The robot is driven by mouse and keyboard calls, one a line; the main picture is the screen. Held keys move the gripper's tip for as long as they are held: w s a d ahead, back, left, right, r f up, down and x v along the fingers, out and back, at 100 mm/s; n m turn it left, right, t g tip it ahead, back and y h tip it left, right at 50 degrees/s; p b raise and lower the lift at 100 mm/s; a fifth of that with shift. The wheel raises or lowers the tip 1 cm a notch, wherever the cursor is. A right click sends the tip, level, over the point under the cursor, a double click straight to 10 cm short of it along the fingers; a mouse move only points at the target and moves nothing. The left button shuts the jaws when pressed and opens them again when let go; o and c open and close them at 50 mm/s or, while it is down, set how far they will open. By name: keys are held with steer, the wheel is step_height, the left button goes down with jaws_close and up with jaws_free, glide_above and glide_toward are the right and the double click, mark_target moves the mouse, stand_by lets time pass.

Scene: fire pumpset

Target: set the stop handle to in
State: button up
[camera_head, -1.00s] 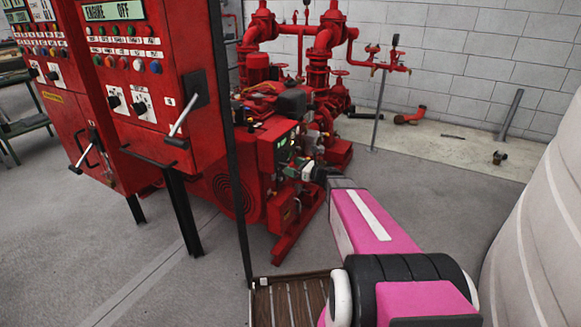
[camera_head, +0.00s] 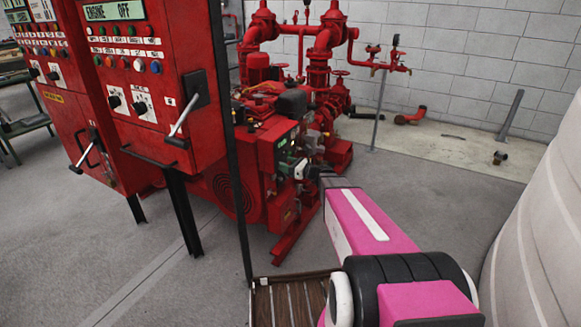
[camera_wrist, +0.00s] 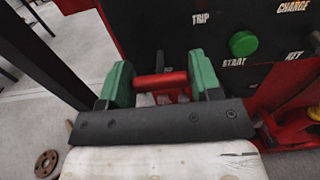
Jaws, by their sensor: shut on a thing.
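The stop handle is a red bar (camera_wrist: 160,82) in the wrist view, in front of the black engine panel (camera_wrist: 165,25). My gripper (camera_wrist: 158,85) has green fingertips, one at each end of the red bar, and is shut on it. In the head view my gripper (camera_head: 299,169) is at the right side of the red engine's control box (camera_head: 272,155). The handle is hidden or too small to make out there. How far in or out the handle sits cannot be told.
A round green button (camera_wrist: 243,44) is right of my gripper, among labels such as TRIP and CHARGE. Red control cabinets (camera_head: 140,75) stand left, with a dark post (camera_head: 240,200) before the engine. A pale tank (camera_head: 540,220) is at right.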

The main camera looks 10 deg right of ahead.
steer(key=shift+w+a, duration=0.3)
steer(key=shift+a, duration=0.1)
steer(key=o, duration=1.3)
steer(key=v, duration=1)
steer(key=shift+s+d, duration=0.25)
